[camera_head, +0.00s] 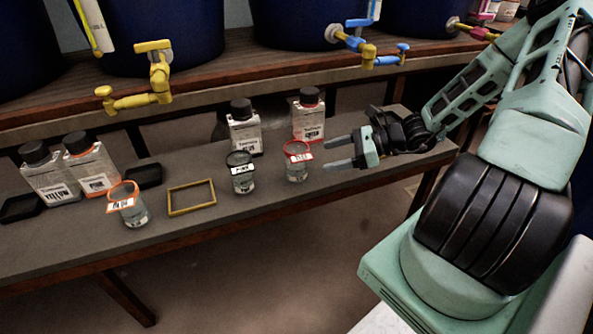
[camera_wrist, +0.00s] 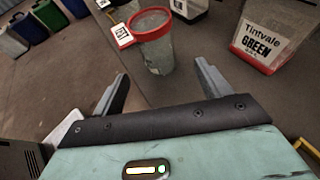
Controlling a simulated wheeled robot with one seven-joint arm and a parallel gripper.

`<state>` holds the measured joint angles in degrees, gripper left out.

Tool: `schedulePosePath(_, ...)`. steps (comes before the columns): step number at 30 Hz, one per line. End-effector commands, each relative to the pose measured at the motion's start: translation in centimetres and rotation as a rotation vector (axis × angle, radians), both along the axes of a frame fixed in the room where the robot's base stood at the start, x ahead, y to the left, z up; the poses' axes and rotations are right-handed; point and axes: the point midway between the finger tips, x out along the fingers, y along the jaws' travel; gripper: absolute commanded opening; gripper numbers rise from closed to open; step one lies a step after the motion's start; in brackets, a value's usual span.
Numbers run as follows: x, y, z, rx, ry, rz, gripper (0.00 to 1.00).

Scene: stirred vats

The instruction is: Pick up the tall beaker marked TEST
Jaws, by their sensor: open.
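Three clear beakers stand upright on the bench. One has a red rim (camera_head: 298,166), one a black rim (camera_head: 243,181) and one an orange rim (camera_head: 133,213). Each has a white label tag at its rim; the lettering is too small to read, so I cannot tell which says TEST. My gripper (camera_head: 329,154) is open and empty, just right of the red-rimmed beaker, its fingers pointing towards it. In the wrist view that beaker (camera_wrist: 157,53) is ahead of and between the open fingers (camera_wrist: 162,70), apart from them.
White square bottles with dark caps stand behind the beakers, one red-labelled (camera_head: 308,119), one white-labelled (camera_head: 244,134); two more (camera_head: 92,168) stand left. A yellow frame (camera_head: 191,209) lies flat on the bench. Yellow (camera_head: 153,75) and blue taps (camera_head: 368,55) jut from blue vats above.

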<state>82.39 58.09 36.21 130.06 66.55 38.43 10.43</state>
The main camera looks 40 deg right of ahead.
Motion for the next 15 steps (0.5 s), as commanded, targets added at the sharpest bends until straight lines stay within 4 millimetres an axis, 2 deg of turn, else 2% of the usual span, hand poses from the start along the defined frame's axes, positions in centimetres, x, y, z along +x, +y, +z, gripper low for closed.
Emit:
schedulePosePath(1,0.7,0.9,-0.9,0.002,-0.001,0.004,0.76)
schedulePosePath(6,2.4,2.7,-1.8,0.001,-0.001,0.003,0.76)
schedulePosePath(15,3.7,4.3,-2.7,0.002,-0.001,0.004,0.76)
